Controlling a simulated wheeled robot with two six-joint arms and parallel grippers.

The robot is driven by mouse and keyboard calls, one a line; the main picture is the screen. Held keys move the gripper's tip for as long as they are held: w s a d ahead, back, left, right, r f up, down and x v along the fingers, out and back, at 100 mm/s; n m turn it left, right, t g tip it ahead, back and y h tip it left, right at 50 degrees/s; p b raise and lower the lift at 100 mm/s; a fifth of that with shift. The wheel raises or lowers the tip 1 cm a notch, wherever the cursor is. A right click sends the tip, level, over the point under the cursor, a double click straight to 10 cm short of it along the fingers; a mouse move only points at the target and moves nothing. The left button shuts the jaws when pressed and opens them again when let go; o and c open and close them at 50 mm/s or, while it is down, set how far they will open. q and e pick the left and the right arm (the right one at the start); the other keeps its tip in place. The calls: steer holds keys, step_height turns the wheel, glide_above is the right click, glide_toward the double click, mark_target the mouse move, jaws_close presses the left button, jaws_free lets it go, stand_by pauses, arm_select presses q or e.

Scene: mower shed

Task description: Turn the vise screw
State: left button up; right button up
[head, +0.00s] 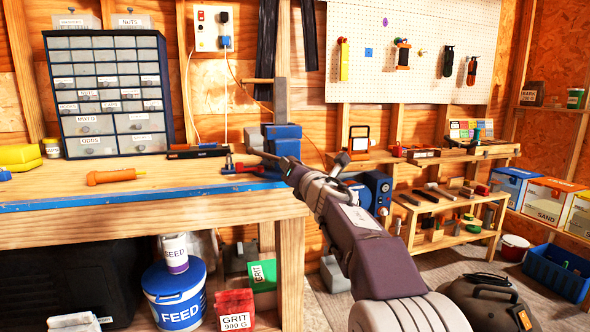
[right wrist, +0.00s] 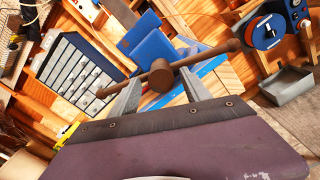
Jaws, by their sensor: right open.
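The vise (head: 283,140), blue and grey, stands at the right end of the workbench. It also shows in the right wrist view as a blue body (right wrist: 153,48). The brown vise screw head (right wrist: 161,76) faces the right wrist camera, with a thin handle bar (right wrist: 208,56) running through it at a slant. My right gripper (head: 291,164) is in front of the vise. Its two grey fingers are apart, one on each side of the screw head; whether they touch it I cannot tell. My left gripper is not in view.
On the bench are an orange-handled tool (head: 115,176), a drawer cabinet (head: 110,95) and a red clamp-like tool (head: 238,167) close beside the vise. A low shelf with tools (head: 450,205) stands to the right. A feed bucket (head: 175,295) is under the bench.

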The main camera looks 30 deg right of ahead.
steer(key=v, duration=0.8)
